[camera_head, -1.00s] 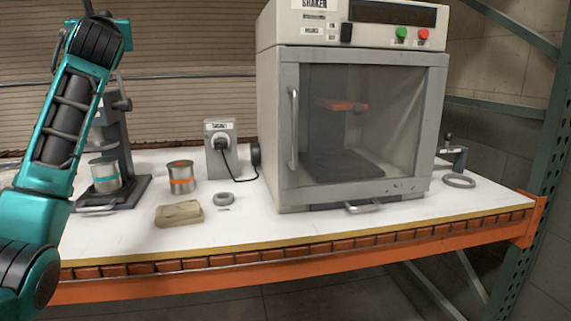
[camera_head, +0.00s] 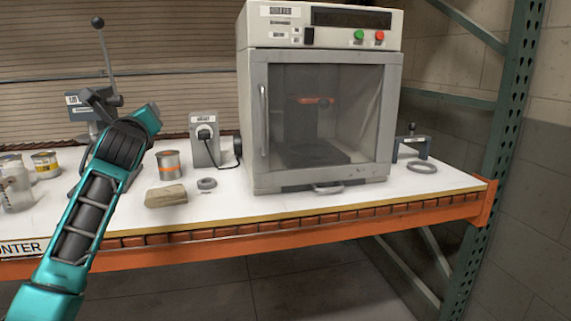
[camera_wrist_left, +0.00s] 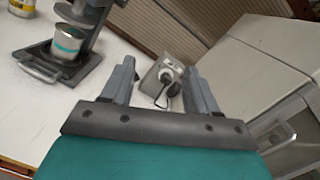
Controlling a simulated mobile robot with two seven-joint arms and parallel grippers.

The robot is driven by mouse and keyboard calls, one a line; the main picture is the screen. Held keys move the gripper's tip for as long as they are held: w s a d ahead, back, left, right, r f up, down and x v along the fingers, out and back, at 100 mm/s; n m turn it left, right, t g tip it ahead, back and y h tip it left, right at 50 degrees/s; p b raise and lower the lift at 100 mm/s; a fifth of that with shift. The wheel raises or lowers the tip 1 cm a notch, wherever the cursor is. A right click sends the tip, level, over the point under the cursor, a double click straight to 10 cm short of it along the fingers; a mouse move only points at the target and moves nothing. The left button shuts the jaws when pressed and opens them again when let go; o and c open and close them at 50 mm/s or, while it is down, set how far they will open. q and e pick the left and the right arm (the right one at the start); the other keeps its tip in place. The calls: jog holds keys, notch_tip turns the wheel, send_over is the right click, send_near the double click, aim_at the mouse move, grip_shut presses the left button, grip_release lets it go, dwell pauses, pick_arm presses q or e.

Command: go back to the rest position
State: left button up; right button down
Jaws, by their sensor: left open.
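My left arm (camera_head: 85,220) comes in from the lower left in the head view, in front of the press. Its fingers cannot be made out there. In the left wrist view my left gripper (camera_wrist_left: 160,80) is open, with nothing between its two fingers. Beyond them are a socket box and plug (camera_wrist_left: 163,75), apart from the gripper. No part of my right arm shows.
The shaker cabinet (camera_head: 375,115) stands on the bench (camera_head: 225,212), door closed. Left of it are a socket box (camera_head: 204,150), an orange-banded can (camera_head: 168,165), a tan block (camera_head: 166,196) and a grey ring (camera_head: 207,183). A teal-banded can (camera_wrist_left: 68,46) sits in the press.

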pick_arm(q)
jog(key=s+d+f+n+g+h+p, duration=0.1)
jog(key=s+d+f+n+h, duration=0.2)
jog(key=f, duration=0.7)
jog(key=s+d+f+n+g+h+p, duration=0.15)
jog(key=s+f+n, duration=0.3)
jog(key=f, duration=0.55)
jog(key=s+d+f+n+g+h+p, duration=0.15)
jog(key=s+d+f, duration=0.25)
jog(key=f, duration=0.6)
jog(key=s+d+f+n+g, duration=0.1)
jog(key=s+f+n, duration=0.3)
jog(key=s, duration=0.5)
jog(key=s+d+f+n+g+h+p, duration=0.1)
jog(key=s+d+f+n, duration=0.1)
jog(key=s+f+n, duration=0.3)
jog(key=s+d+f+n+g+p, duration=0.1)
jog(key=s+f+n, duration=0.3)
jog(key=s, duration=0.9)
jog(key=n, duration=0.2)
jog(key=shift+d+f+n+h, duration=0.25)
jog(key=shift+f+n+h, duration=0.05)
jog(key=shift+f+h, duration=0.1)
pick_arm(e)
jog(key=shift+h, duration=0.5)
jog(key=r, duration=0.1)
jog(key=s+d+r, duration=0.1)
jog(key=d+r, duration=0.1)
jog(key=shift+s+d, duration=0.2)
jog(key=shift+s, duration=0.1)
